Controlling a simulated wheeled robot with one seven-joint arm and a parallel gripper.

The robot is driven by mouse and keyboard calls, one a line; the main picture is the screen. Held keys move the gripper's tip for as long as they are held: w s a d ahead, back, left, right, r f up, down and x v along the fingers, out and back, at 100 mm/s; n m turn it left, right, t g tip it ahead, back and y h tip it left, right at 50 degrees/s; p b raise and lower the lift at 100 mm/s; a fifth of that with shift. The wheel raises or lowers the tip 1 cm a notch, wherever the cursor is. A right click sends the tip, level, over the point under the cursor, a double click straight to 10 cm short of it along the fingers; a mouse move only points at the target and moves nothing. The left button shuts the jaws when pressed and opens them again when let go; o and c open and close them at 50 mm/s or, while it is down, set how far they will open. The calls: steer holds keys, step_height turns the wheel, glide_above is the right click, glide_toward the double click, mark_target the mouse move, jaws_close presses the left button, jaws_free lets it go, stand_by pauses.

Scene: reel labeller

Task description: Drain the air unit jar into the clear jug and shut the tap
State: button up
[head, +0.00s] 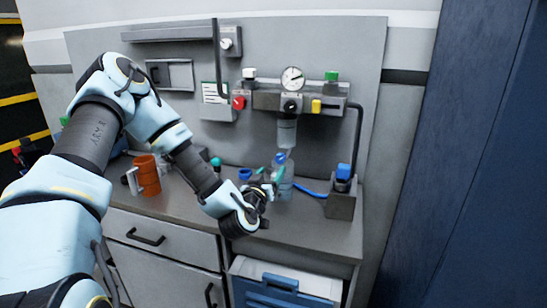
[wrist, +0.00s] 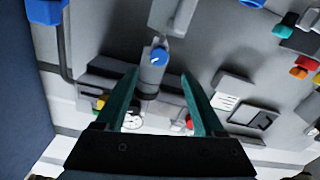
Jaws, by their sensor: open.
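The air unit (head: 292,100) is on the grey back panel, with a round gauge (head: 292,78). Its jar (head: 287,132) hangs below, with a blue tap (head: 281,157) at its lower end. In the wrist view, which is upside down, the jar (wrist: 152,78) and blue tap (wrist: 160,57) lie between the fingers in the picture. A pale clear vessel, seemingly the clear jug (head: 284,188), stands on the bench under the tap, partly hidden by my gripper. My gripper (wrist: 159,76) is open and empty. In the head view its teal fingers (head: 273,175) are near the jug and below the tap.
An orange mug (head: 147,176) stands on the bench at left. A grey holder with a blue-topped item (head: 343,180) is at right, with a blue hose (head: 310,190) towards it. A red knob (head: 239,102) is on the panel. A blue cabinet wall closes off the right.

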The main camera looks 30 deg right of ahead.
mark_target(279, 159)
steer(key=p+x, duration=0.3)
steer(key=x, duration=0.4)
steer(key=shift+d+r, duration=0.1)
steer(key=shift+r, duration=0.05)
steer(key=shift+w+d, duration=0.4)
steer(key=shift+w, duration=0.05)
jaws_close()
